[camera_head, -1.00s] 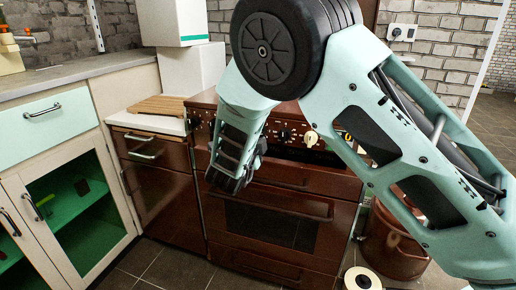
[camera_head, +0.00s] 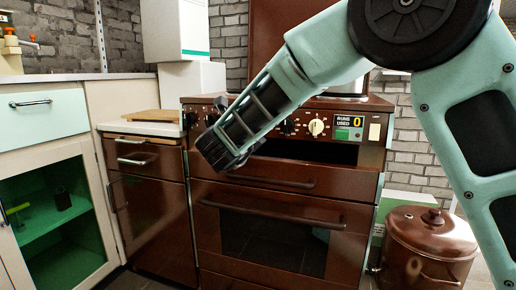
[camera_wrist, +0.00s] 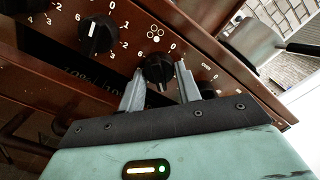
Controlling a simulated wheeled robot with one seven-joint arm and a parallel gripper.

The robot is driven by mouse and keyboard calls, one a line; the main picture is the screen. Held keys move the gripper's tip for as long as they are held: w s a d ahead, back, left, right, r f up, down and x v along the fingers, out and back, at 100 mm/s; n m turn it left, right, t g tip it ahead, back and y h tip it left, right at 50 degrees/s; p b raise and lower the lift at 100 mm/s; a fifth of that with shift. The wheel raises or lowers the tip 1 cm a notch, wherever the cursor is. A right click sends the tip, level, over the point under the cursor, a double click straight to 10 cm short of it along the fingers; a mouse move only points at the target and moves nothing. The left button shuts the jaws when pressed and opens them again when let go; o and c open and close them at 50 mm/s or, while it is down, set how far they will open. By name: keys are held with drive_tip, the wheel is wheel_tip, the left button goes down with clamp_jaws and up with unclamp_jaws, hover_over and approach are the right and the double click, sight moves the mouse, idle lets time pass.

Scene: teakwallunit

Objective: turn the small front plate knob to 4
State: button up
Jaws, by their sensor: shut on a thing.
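The brown cooker's front panel (camera_head: 352,116) carries a row of knobs with white numbers. In the wrist view, my gripper (camera_wrist: 160,88) has its two grey fingers on either side of a black knob (camera_wrist: 158,68), shut on it. A four-ring symbol and the numbers 0 and 6 show around this knob; its pointer is hard to read. Another black knob (camera_wrist: 97,35), with a white pointer line, sits to its left. In the head view, my gripper (camera_head: 224,152) is at the panel's left part, and the hand hides the grip.
A cream knob (camera_head: 317,127) and a counter display (camera_head: 349,122) reading 0 are on the panel's right. Oven handles (camera_head: 270,212) stick out below. A brown lidded pot (camera_head: 429,243) stands on the right. A grey metal object (camera_wrist: 257,42) is beyond the panel.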

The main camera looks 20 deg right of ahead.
drive_tip(key=m+b, duration=0.4)
drive_tip(key=b, duration=0.3)
drive_tip(key=m+b, duration=0.5)
drive_tip(key=b, duration=0.2)
drive_tip(key=shift+w+a+f+b, duration=0.1)
drive_tip(key=shift+a+f+b, duration=0.05)
drive_tip(key=shift+b, duration=0.2)
drive_tip(key=o, duration=0.9)
drive_tip(key=shift+o, duration=0.2)
drive_tip(key=p+v, duration=0.5)
drive_tip(key=v, duration=1.2)
drive_tip(key=shift+s+p, duration=0.2)
drive_tip(key=shift+p, duration=0.15)
drive_tip(key=shift+a, duration=0.1)
